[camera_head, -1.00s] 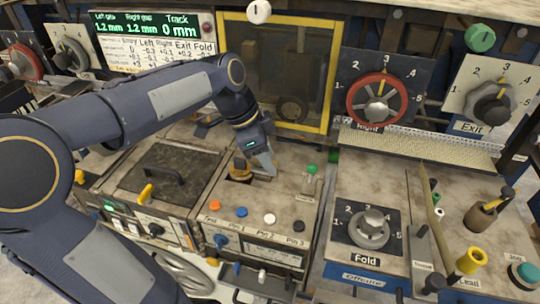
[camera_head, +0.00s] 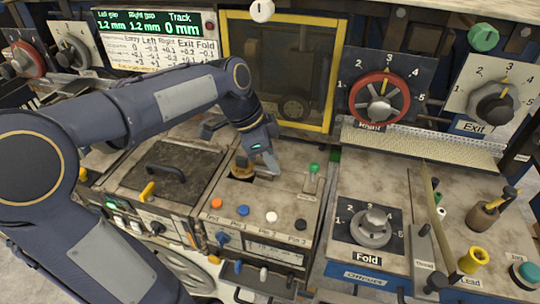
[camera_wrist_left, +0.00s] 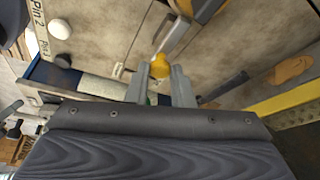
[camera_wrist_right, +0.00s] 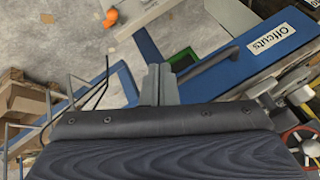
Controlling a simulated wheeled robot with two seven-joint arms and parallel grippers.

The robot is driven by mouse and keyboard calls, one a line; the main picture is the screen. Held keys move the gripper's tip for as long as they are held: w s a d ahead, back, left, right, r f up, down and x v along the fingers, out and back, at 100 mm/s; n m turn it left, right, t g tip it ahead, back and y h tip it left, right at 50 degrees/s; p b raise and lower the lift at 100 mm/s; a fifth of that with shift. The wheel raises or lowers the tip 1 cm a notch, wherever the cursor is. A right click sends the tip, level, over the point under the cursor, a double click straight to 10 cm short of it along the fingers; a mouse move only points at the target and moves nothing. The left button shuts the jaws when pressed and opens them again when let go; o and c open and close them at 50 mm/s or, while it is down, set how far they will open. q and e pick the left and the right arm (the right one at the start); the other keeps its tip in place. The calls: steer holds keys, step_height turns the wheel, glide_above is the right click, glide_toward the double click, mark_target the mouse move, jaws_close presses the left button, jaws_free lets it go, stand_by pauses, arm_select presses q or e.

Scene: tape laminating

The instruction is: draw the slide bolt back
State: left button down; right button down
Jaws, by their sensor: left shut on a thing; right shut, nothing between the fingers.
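The slide bolt shows in the left wrist view as a pale metal bar (camera_wrist_left: 173,43) with a yellow knob (camera_wrist_left: 161,66) at its near end. My left gripper (camera_wrist_left: 161,75) has one finger on each side of the yellow knob and is shut on it. In the head view the left gripper (camera_head: 265,167) is low over the middle panel, and its fingers hide most of the bolt. My right gripper (camera_wrist_right: 160,70) is shut and empty in the right wrist view. It is not in the head view.
The middle panel has several coloured buttons, such as the white one (camera_head: 271,217). A hatch with a dark handle (camera_head: 172,172) lies to its left and the Fold dial (camera_head: 372,225) to its right. A yellow-framed window (camera_head: 285,70) stands behind. The right gripper is near a blue Offcuts bin (camera_wrist_right: 262,55).

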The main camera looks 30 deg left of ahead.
arm_select(q)
steer(key=shift+w+d, duration=0.1)
steer(key=shift+d, duration=0.35)
steer(key=c, duration=1.3)
jaws_free()
steer(key=shift+o, duration=0.2)
steer(key=v, duration=0.8)
steer(key=shift+w, duration=0.1)
